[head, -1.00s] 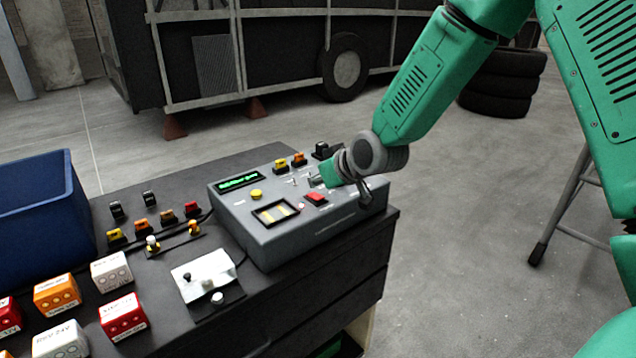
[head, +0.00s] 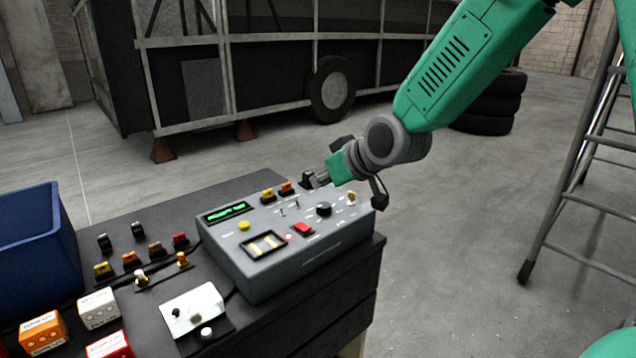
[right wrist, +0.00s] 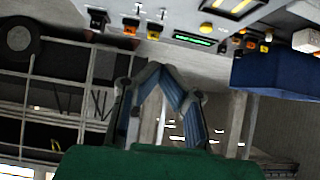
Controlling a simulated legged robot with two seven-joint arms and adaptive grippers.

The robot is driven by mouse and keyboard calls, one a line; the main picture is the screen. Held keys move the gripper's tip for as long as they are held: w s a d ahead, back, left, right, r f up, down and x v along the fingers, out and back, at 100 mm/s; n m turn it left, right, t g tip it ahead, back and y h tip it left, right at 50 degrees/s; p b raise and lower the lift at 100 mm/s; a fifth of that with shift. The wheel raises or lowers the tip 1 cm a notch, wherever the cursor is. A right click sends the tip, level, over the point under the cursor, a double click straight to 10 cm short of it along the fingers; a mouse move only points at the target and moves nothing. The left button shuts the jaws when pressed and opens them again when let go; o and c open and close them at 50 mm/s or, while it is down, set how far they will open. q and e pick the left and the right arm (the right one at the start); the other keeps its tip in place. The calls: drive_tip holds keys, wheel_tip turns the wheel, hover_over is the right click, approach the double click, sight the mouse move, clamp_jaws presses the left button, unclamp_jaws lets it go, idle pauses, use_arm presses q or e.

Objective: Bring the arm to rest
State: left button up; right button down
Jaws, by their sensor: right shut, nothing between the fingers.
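My right arm comes in from the upper right in the head view. Its gripper (head: 316,180) is shut and empty, above the back right part of a grey control console (head: 300,262). In the right wrist view the gripper's two fingers (right wrist: 163,78) come together with nothing between them. The console has a lit green display (head: 225,213), a yellow button (head: 244,225), a red rocker switch (head: 302,230) and a black knob (head: 323,209). The gripper covers a little of the console's back edge. My left gripper is not in view.
The console stands on a dark bench (head: 330,310) beside a blue bin (head: 35,255), coloured blocks and small connectors. A stepladder (head: 575,190) stands on the right. Stacked tires (head: 490,105) and a coach frame (head: 260,70) are behind.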

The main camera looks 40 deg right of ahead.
drive_tip(key=shift+d, duration=0.2)
drive_tip(key=s+a+f+g, duration=0.2)
drive_tip(key=s+f, duration=0.2)
drive_tip(key=f, duration=0.4)
drive_tip(key=s+a+f+g+b, duration=0.1)
drive_tip(key=s+a+f, duration=0.15)
drive_tip(key=f, duration=0.45)
drive_tip(key=s+a+f+g, duration=0.15)
drive_tip(key=s+f, duration=0.25)
drive_tip(key=f, duration=0.4)
drive_tip(key=s+a+f+g, duration=0.1)
drive_tip(key=s+f+g, duration=0.1)
drive_tip(key=s+f, duration=0.5)
drive_tip(key=s+a+f+g, duration=0.2)
drive_tip(key=s+f, duration=0.5)
drive_tip(key=s, duration=0.7)
drive_tip(key=shift+s+a+f+g+h+b, duration=0.3)
drive_tip(key=shift+s+f+g+h+b, duration=0.1)
drive_tip(key=shift+g, duration=0.25)
